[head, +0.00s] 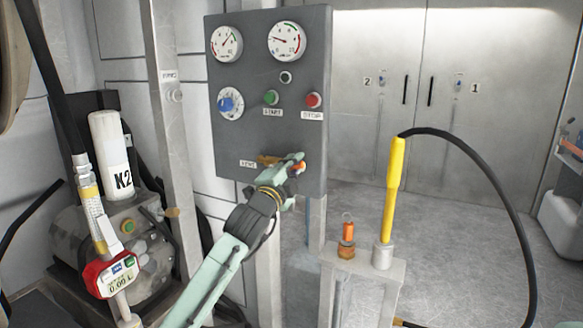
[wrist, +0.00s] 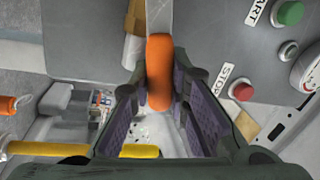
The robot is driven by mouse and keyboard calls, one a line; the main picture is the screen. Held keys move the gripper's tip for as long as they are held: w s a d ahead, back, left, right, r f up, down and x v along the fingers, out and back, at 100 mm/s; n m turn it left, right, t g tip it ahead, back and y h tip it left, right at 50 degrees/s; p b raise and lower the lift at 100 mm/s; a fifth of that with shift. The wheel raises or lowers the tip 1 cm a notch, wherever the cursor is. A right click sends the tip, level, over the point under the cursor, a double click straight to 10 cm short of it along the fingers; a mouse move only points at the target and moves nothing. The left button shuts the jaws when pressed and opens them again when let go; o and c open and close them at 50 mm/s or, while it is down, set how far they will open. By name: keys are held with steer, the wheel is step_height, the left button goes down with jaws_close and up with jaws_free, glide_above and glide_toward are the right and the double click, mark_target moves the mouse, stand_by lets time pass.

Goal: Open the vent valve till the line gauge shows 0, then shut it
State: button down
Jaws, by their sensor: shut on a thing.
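The vent valve's orange handle (head: 299,167) is at the lower right of the grey panel (head: 255,125), beside a brass fitting (head: 267,160) and the vent label (head: 248,164). My gripper (head: 294,164) is at this handle in the head view. In the wrist view the orange handle (wrist: 159,72) lies between the fingers of my gripper (wrist: 158,95), which is shut on it. Two gauges top the panel: the left gauge (head: 226,44) and the right gauge (head: 287,41). Both needles seem off the scale's low end; their numbers and names are too small to read.
A yellow-handled nozzle (head: 395,190) with a black hose stands on a post at right. The floor beyond is clear.

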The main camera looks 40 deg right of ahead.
steer(key=shift+s+f+m+g+b, duration=0.1)
steer(key=shift+f+m+g+b, duration=0.15)
steer(key=shift+f+m, duration=0.45)
steer(key=shift+f+m+g+b, duration=0.25)
steer(key=shift+m, duration=0.85)
steer(key=shift+h, duration=0.3)
steer(key=c, duration=1.5)
jaws_free()
steer(key=v, duration=1.2)
